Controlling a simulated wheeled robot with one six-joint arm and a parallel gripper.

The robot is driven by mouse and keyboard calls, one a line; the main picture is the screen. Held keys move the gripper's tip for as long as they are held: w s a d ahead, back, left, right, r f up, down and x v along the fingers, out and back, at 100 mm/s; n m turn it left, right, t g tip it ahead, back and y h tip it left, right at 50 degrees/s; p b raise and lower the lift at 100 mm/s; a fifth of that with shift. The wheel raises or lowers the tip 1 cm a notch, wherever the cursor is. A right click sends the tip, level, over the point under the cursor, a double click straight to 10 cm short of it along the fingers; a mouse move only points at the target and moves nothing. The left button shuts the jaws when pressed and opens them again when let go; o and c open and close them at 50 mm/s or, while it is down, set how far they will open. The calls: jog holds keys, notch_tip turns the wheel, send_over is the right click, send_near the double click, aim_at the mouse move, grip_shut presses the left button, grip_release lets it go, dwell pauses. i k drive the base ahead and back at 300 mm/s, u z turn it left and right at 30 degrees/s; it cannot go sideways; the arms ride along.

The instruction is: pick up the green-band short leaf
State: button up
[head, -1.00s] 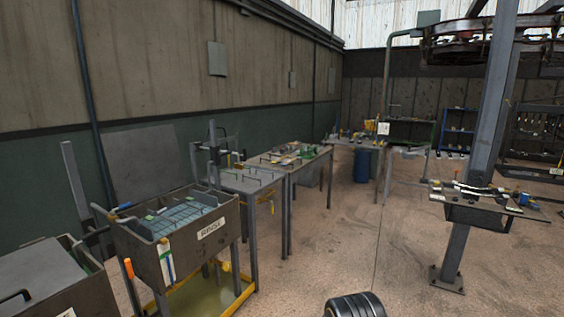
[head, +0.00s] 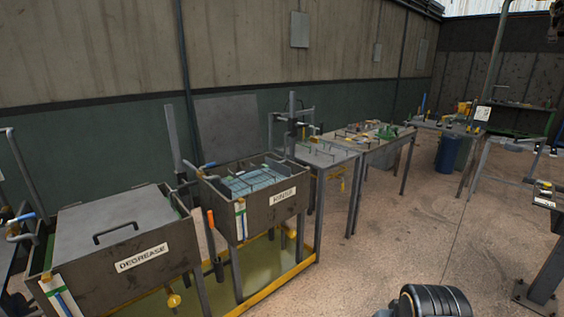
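I cannot make out a green-band short leaf for certain at this distance. The rinse tank (head: 262,213), a grey box on legs, is open, with blue-tinted content and small dark and green bits inside that are too small to tell. A grey table (head: 325,156) right of it carries dark upright handles or bars. A farther table (head: 375,147) holds several small parts and a green object (head: 387,131). My gripper is not in view; a dark ribbed part, which seems to be mine, shows at the bottom edge.
The degrease tank (head: 105,268) stands at the lower left under a grey lid with a handle. A yellow frame (head: 270,287) runs low beneath the tanks. A blue drum (head: 447,154) stands by the far table. The concrete floor (head: 400,245) on the right is mostly clear.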

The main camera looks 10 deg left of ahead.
aim_at(230, 179)
jog(key=u, duration=0.25)
jog(key=i, duration=2.35)
jog(key=u, duration=1.05)
jog(key=i, duration=0.7)
jog(key=u, duration=0.3)
